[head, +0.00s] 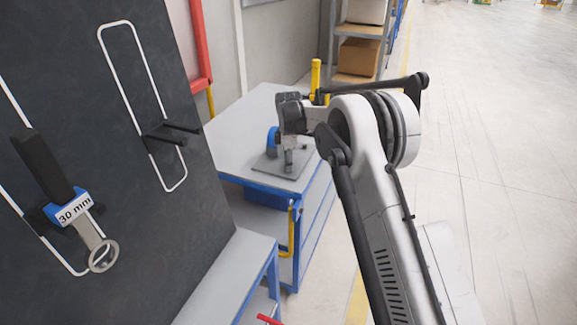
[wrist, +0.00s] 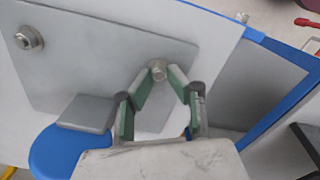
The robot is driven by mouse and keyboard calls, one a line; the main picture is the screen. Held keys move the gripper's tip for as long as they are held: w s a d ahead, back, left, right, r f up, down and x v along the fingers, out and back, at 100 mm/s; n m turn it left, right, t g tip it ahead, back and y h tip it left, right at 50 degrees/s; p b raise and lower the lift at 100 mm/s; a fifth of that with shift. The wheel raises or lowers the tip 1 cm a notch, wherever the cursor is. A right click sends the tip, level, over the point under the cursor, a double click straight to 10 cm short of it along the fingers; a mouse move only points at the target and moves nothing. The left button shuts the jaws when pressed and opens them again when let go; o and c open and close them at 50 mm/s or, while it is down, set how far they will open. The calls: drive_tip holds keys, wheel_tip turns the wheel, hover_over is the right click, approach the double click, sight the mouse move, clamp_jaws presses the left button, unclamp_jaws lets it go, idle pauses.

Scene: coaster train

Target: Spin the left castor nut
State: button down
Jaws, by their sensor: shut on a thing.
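A grey metal plate (head: 266,166) lies on the blue-edged workbench (head: 240,122); it fills much of the wrist view (wrist: 95,62). My gripper (head: 289,165) points down at the plate. In the wrist view my gripper (wrist: 162,76) has its green-padded fingertips closed around a small metal castor nut (wrist: 158,70) near the plate's edge. A second nut (wrist: 29,38) with a washer sits at the upper left of that view, apart from the gripper. My fingers partly hide the held nut. I cannot tell for sure which nut the task calls left.
A blue rounded part (head: 273,140) stands beside my gripper. A yellow post (head: 315,78) rises at the bench's back. A dark board at left carries a 30 mm wrench (head: 68,210). Shelves with boxes (head: 357,57) stand behind. The floor at right is clear.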

drive_tip(key=m+b, duration=0.1)
drive_tip(key=m, duration=0.2)
drive_tip(key=shift+w, duration=0.1)
drive_tip(key=m+b, duration=0.1)
drive_tip(key=m, duration=0.2)
drive_tip(key=shift+w+m+b, duration=0.1)
drive_tip(key=shift+m+b, duration=0.25)
drive_tip(key=shift+m, duration=0.05)
drive_tip(key=m+b, duration=0.1)
drive_tip(key=m, duration=0.2)
drive_tip(key=shift+m, duration=0.3)
drive_tip(key=m, duration=0.3)
drive_tip(key=shift+w+d+m+b, duration=0.1)
drive_tip(key=shift+d+m+b, duration=0.05)
drive_tip(key=shift+m+b, duration=0.15)
drive_tip(key=m, duration=0.3)
drive_tip(key=shift+m, duration=0.3)
drive_tip(key=m+b, duration=0.1)
drive_tip(key=m, duration=0.2)
drive_tip(key=shift+d+m, duration=0.15)
drive_tip(key=shift+m, duration=0.25)
drive_tip(key=m, duration=0.3)
drive_tip(key=shift+d+r+m, duration=0.1)
drive_tip(key=shift+m, duration=2)
